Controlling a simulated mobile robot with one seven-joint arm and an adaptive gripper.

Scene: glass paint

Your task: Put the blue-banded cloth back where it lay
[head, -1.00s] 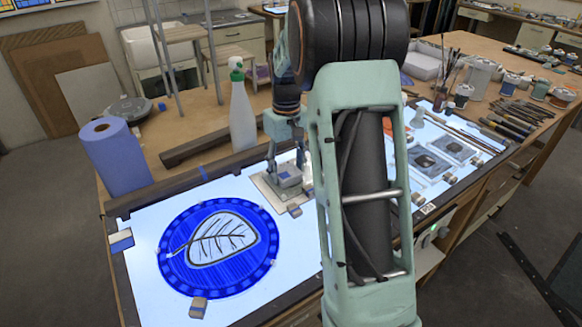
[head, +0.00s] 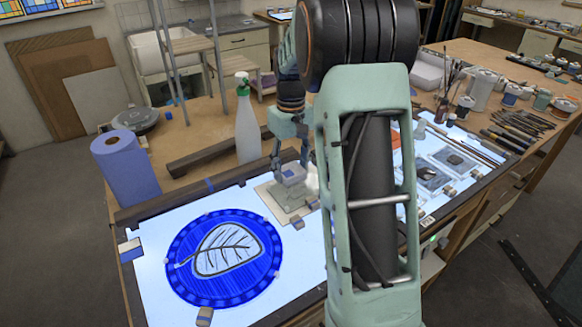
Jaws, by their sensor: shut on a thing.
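A small pale folded cloth with a bluish band (head: 293,172) is held in my gripper (head: 291,175). My gripper is shut on it and points down, above a pale square tile or pad (head: 285,203) on the lit table. The cloth appears slightly above the pad, though the exact gap is hard to judge. My own arm covers much of the table to the right of it.
A round blue glass panel with a leaf (head: 222,258) lies at left on the light table, with small blocks around it. A spray bottle (head: 247,125) and blue paper roll (head: 126,168) stand behind. Brushes and jars crowd the right.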

